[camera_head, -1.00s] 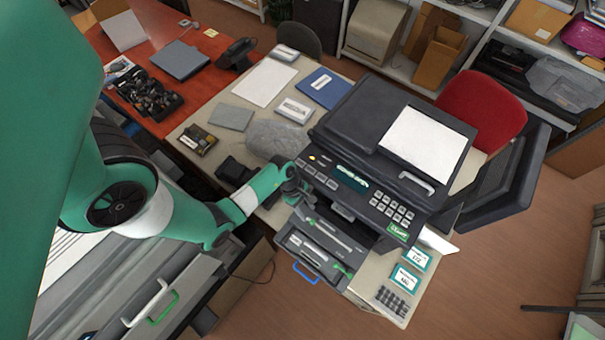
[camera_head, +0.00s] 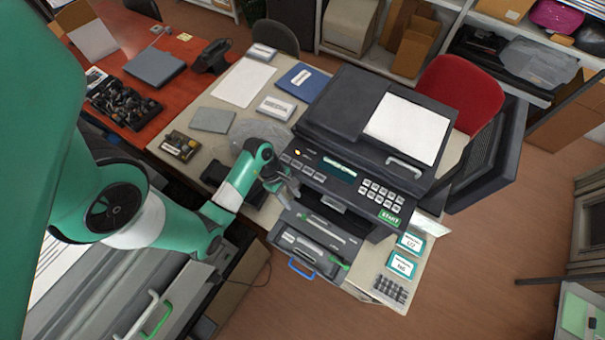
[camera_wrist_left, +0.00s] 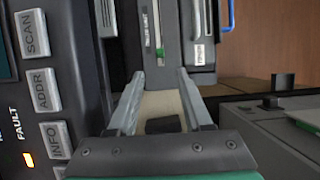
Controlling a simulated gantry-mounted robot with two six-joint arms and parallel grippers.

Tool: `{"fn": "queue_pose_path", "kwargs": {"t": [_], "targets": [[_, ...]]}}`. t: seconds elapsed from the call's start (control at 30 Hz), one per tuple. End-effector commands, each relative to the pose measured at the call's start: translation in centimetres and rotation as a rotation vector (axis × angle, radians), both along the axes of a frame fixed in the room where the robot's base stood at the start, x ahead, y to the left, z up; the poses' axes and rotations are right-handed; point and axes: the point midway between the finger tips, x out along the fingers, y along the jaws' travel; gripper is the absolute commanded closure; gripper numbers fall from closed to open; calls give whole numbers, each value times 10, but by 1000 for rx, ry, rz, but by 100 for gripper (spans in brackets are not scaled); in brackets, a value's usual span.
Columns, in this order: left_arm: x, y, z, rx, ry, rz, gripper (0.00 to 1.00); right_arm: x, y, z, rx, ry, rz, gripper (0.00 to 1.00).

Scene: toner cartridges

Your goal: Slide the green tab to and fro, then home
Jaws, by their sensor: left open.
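In the left wrist view, a green piece (camera_wrist_left: 159,52) shows in a slot of the unit, ahead of the fingers. My left gripper (camera_head: 289,187) is in front of the printer's control panel, left of the tab and apart from it. In its wrist view, the two fingers (camera_wrist_left: 158,88) are spread with nothing held between them. My right gripper is not in view.
The black printer (camera_head: 375,140) stands close behind the gripper, with its button panel beside the fingers. A blue handle (camera_head: 302,270) sticks out at the unit's front. Teal-edged cards (camera_head: 402,264) and a keypad (camera_head: 391,290) lie to the right on the table.

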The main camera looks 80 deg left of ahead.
Motion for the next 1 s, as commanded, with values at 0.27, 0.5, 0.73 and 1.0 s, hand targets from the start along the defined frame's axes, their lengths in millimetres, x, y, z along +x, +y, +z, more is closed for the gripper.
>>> {"fn": "queue_pose_path", "kwargs": {"t": [0.27, 0.5, 0.73, 1.0], "targets": [[11, -12, -40, -3, 3, -5, 50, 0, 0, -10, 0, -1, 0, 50], [26, -25, -88, -1, 3, -3, 50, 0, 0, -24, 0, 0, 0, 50], [32, -30, -105, 0, 1, -1, 50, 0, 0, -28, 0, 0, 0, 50], [32, -30, -105, 1, 0, -1, 57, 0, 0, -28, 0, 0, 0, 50]]}}
